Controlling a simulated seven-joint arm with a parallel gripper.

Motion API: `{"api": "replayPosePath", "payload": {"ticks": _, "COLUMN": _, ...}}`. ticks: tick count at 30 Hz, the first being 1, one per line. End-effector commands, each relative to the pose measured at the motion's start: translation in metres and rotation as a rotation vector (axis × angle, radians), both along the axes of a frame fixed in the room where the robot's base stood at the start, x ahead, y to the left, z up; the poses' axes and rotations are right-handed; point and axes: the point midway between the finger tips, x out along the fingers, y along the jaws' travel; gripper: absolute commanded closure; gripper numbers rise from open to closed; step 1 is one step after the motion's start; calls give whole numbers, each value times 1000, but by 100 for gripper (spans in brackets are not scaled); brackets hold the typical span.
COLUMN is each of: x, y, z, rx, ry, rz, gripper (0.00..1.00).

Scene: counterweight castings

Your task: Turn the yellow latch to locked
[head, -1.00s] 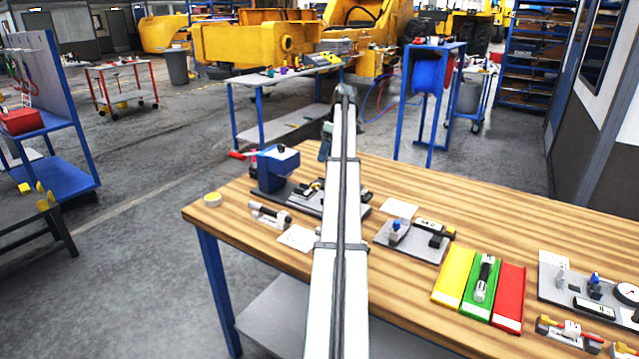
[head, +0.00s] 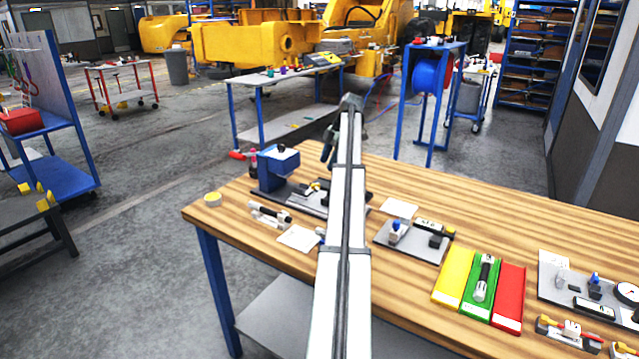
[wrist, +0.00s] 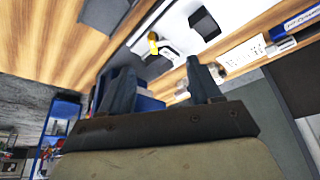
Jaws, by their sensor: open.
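A small yellow piece (wrist: 153,44), which looks like the latch, stands on a grey plate in the wrist view. In the head view a small yellow part (head: 312,188) shows on the dark base plate beside the blue press-like fixture, just left of my arm. Whether it is turned to locked cannot be told. My gripper (wrist: 163,84) is open and empty, its two dark fingers spread. In the wrist view the yellow piece appears beyond and between the fingertips, apart from them. In the head view my gripper (head: 329,148) is partly hidden behind my arm, above the table's back edge.
The blue fixture (head: 277,168) stands close left of the yellow part. Right are another grey plate (head: 411,240) and yellow, green and red trays (head: 508,297).

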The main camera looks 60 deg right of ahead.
Motion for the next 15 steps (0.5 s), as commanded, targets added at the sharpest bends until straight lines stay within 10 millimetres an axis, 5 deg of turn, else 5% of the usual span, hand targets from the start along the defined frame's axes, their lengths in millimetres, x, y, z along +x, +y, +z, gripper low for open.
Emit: {"api": "replayPosePath", "payload": {"ticks": 15, "x": 18, "y": 25, "z": -74, "rx": 1, "ry": 1, "rz": -1, "gripper": 37}}
